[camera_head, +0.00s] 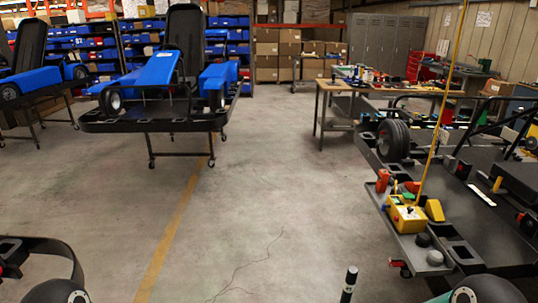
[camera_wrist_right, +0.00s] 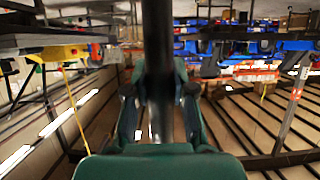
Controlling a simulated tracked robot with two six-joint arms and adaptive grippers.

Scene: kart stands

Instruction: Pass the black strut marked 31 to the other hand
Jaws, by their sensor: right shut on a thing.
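A black strut (camera_wrist_right: 157,60) stands upright between the fingers of my right gripper (camera_wrist_right: 157,108) in the right wrist view. The gripper is shut on it. The strut runs up out of the top of that view, and its lower part shows between the fingers. In the head view the end of a black strut (camera_head: 349,284) with a pale mark rises at the bottom edge, right of the middle. I cannot read the number. My right gripper is below the head view. My left gripper is in neither view.
A dark kart stand (camera_head: 410,243) with a yellow box (camera_head: 408,217) and upright yellow rod (camera_head: 443,90) stands at the right. A blue kart (camera_head: 158,68) on a stand is at the back left. A workbench (camera_head: 343,87) stands behind. The middle floor (camera_head: 270,200) is clear.

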